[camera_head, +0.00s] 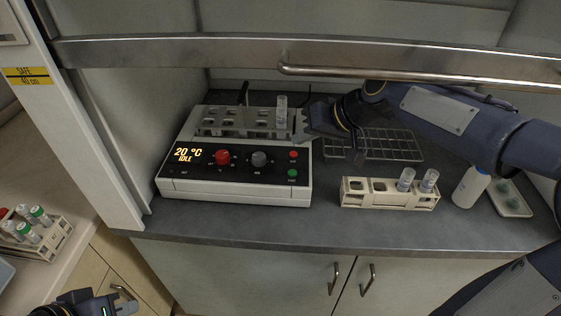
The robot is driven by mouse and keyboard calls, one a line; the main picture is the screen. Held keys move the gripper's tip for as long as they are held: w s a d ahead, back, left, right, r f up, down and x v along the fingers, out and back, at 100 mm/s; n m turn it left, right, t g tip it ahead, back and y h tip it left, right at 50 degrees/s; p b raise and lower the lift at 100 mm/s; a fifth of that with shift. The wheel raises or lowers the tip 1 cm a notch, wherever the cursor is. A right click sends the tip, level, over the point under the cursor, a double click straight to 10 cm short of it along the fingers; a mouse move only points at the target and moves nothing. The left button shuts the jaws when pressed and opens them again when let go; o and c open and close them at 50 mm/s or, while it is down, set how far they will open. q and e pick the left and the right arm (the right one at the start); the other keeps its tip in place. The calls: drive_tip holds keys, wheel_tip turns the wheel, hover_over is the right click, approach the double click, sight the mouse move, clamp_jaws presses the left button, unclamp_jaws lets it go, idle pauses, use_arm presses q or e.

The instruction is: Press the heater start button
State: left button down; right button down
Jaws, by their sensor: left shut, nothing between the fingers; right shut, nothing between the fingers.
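The heater (235,193) is a white box with a black sloped front panel. Its display (188,155) reads 20 °C IDLE. A red knob (222,157) and a grey knob (259,159) sit mid-panel. At the panel's right end are a red button (293,155) and, below it, a green button (292,173); their labels are too small to read. My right gripper (304,124) is shut and empty by the heater's back right corner, behind the buttons; contact cannot be told. My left gripper (122,306) is shut and empty at the bottom left, partly cut off by the frame.
A tube (281,108) stands in the heater's rack (225,131). A wire rack (395,145) lies under my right arm. A tube rack (372,200), a white bottle (469,188) and a small tray (516,209) are to the right. The raised sash's handle (400,75) runs above.

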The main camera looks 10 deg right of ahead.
sight(296, 175)
use_arm(q)
drive_tip(key=shift+w+a, duration=0.15)
drive_tip(key=shift+w, duration=0.2)
use_arm(e)
drive_tip(key=shift+w+a, duration=0.35)
drive_tip(key=shift+w, duration=0.45)
